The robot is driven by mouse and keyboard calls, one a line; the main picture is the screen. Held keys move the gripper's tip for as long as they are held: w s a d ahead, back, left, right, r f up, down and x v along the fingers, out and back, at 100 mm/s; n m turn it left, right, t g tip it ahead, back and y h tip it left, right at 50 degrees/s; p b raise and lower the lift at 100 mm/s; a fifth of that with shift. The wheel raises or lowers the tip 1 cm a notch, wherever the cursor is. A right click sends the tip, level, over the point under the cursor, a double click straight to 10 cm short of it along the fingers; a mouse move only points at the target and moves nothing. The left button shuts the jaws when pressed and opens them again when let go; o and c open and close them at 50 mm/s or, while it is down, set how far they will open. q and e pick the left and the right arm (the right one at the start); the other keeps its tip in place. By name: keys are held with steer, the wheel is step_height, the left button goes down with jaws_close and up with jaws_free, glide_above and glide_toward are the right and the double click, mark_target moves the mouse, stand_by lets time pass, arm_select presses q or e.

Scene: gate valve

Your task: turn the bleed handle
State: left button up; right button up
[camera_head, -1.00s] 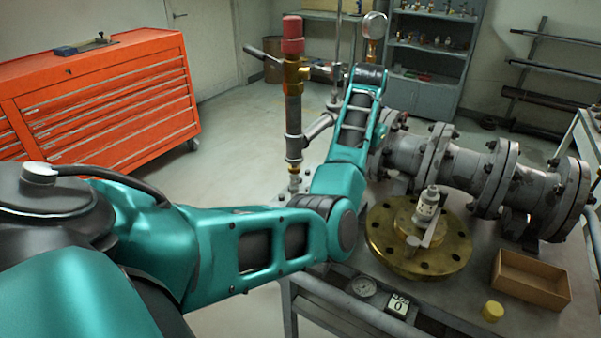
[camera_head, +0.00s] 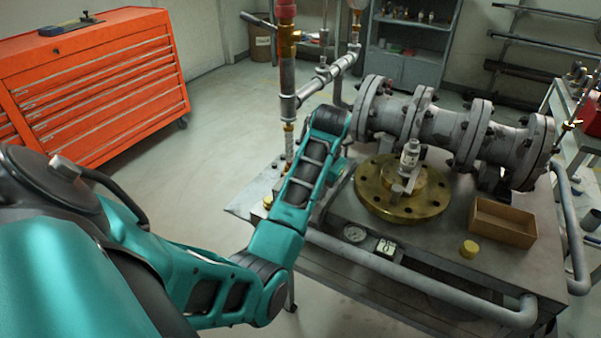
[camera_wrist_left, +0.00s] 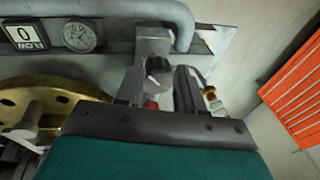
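I cannot tell for sure which part is the bleed handle. A long dark lever (camera_head: 264,25) sticks out left from the brass valve (camera_head: 287,40) under a red cap on the upright pipe. In the left wrist view, a small red part (camera_wrist_left: 151,104) and a dark part (camera_wrist_left: 158,65) show between the fingers of my left gripper (camera_wrist_left: 160,88). The fingers stand apart, with no clear grip on anything. My right gripper is not in view.
The grey flanged pipe (camera_head: 440,122) lies along the back of the bench. A small open box (camera_head: 505,222), a yellow cap (camera_head: 468,249), a gauge (camera_head: 355,234) and a counter (camera_head: 386,247) are at the front. A rail (camera_head: 420,284) runs along the front edge. An orange tool chest (camera_head: 100,85) stands left.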

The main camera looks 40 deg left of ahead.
arm_select(q)
steer(key=s+d+f+m+t, duration=0.1)
steer(key=s+d+f, duration=0.4)
steer(key=s, duration=0.4)
steer(key=shift+s+m+t, duration=0.3)
steer(key=shift+m, duration=0.1)
steer(key=shift+d+f, duration=0.1)
